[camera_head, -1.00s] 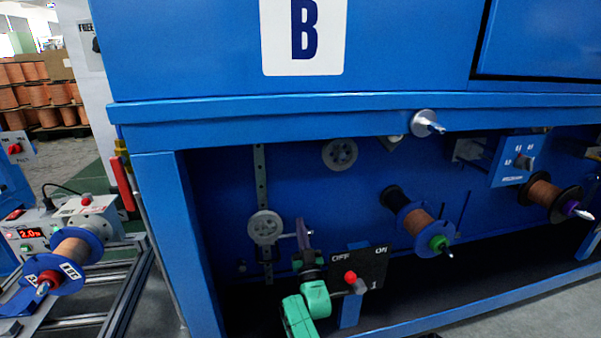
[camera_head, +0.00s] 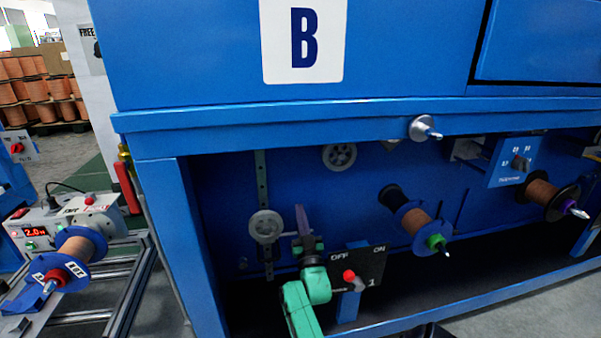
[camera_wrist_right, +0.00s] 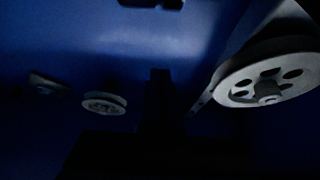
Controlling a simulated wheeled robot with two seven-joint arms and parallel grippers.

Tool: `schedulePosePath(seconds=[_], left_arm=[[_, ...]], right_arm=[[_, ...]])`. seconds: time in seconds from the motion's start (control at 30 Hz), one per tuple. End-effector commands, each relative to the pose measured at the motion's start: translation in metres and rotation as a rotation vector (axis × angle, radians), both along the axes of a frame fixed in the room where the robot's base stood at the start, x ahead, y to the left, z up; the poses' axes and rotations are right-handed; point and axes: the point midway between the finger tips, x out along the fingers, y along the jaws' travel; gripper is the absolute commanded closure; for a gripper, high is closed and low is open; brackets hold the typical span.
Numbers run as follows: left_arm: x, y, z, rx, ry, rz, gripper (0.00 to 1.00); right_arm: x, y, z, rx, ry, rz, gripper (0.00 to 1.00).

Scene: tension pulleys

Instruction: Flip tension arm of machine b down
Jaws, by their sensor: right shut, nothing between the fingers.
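Machine B (camera_head: 200,120) is the blue frame with the white "B" sign (camera_head: 303,40). In its lower bay, a grey pulley (camera_head: 265,226) sits in front of a slotted vertical metal bar (camera_head: 262,178) at the left; I cannot clearly tell how the tension arm is joined to it. My right gripper (camera_head: 302,220), on a green arm, is shut and empty, just right of this pulley. Any contact with the pulley or its arm is unclear. A large pulley (camera_wrist_right: 268,85) shows at the right of the dark right wrist view. My left gripper is not in view.
A black OFF/ON switch panel (camera_head: 372,268) with a red knob stands right of my right gripper. Copper spools (camera_head: 418,222) and another pulley (camera_head: 340,156) are farther right. A bench with a spool (camera_head: 75,250) stands outside the frame at the left.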

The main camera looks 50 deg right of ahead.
Motion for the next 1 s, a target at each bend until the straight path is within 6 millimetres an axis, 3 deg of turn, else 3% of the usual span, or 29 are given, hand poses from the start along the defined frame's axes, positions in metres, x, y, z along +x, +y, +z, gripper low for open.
schedulePosePath(seconds=[0.23,0.3,0.6,0.77,1.0], left_arm=[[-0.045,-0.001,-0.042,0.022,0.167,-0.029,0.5],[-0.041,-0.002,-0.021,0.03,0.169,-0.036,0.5],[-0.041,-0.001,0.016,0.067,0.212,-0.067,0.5],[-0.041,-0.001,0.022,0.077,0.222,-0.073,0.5],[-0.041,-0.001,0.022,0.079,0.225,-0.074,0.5]], right_arm=[[0.0,0.0,0.015,0.001,0.001,0.0,1.0],[0.0,0.0,0.042,-0.002,-0.002,0.0,1.0],[0.0,0.0,0.111,-0.001,-0.002,0.0,1.0],[0.0,0.0,0.127,-0.001,-0.002,0.0,1.0],[0.0,0.0,0.128,-0.001,-0.001,0.0,1.0]])
